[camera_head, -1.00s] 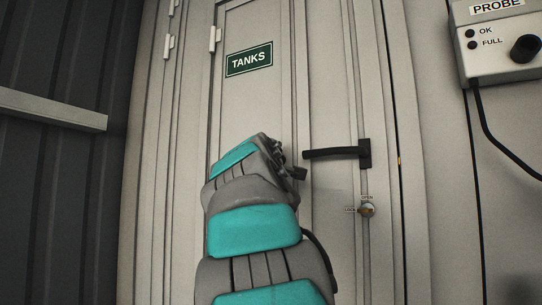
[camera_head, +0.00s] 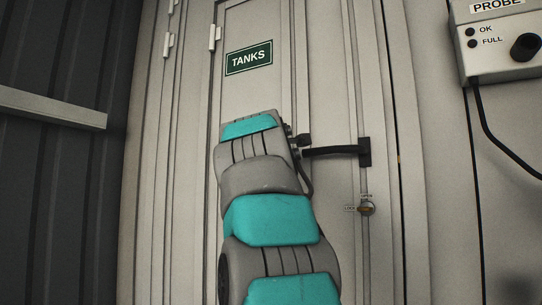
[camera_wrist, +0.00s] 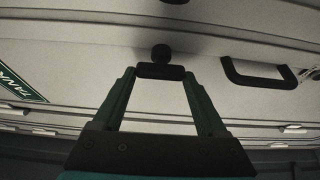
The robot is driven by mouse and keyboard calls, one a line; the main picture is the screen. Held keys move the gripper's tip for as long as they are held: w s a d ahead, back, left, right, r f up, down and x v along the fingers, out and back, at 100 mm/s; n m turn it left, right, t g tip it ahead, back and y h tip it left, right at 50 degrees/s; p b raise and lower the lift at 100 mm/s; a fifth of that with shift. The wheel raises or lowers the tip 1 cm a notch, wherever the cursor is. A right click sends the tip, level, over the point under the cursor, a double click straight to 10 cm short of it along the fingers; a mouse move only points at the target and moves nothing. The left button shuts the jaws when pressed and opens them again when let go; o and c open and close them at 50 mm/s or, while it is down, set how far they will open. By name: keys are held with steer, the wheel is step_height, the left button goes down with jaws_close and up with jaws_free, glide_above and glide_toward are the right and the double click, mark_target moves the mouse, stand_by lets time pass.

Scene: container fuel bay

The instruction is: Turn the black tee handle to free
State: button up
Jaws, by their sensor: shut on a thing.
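My gripper (camera_wrist: 160,71) reaches up to the pale door (camera_wrist: 210,105) in the wrist view, with its two green-sided fingers leaning inward. It is shut at the tips on a black piece, which I take to be the black tee handle (camera_wrist: 161,52). In the head view my wrist is in front of the door (camera_head: 330,240) and hides most of the grip.
A black pull handle (camera_head: 335,151) on the door is close to the right of my wrist. Below it is a small knob (camera_head: 367,209) with labels. A green TANKS sign (camera_head: 249,58) is above left. A PROBE box (camera_head: 500,45) with a hanging cable is at right.

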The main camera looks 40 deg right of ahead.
steer(key=shift+r, duration=0.1)
steer(key=o, duration=1.3)
steer(key=shift+s, duration=0.1)
steer(key=b+v, duration=0.1)
steer(key=v, duration=0.6)
steer(key=shift+s+a, duration=0.3)
